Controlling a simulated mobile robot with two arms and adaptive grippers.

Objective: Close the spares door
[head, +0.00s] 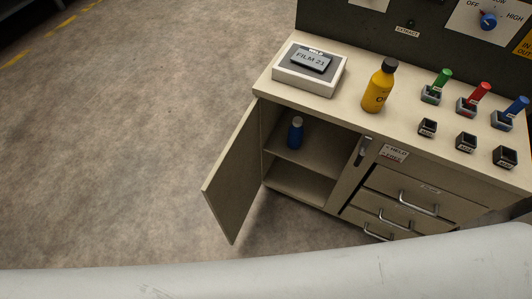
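The spares door (236,172) is a beige cabinet door on the left of the bench. It stands wide open, swung out to the left and toward me. Behind it the cabinet's shelf (312,154) is exposed, with a blue bottle (295,132) standing on it. Any label on the door is not visible. Neither of my grippers shows in the head view.
On the bench top stand a white box marked FILM 21 (296,82), a yellow bottle (379,86) and several coloured switches. Drawers with metal handles (418,204) lie right of the cabinet. The floor (120,150) left of the door is clear.

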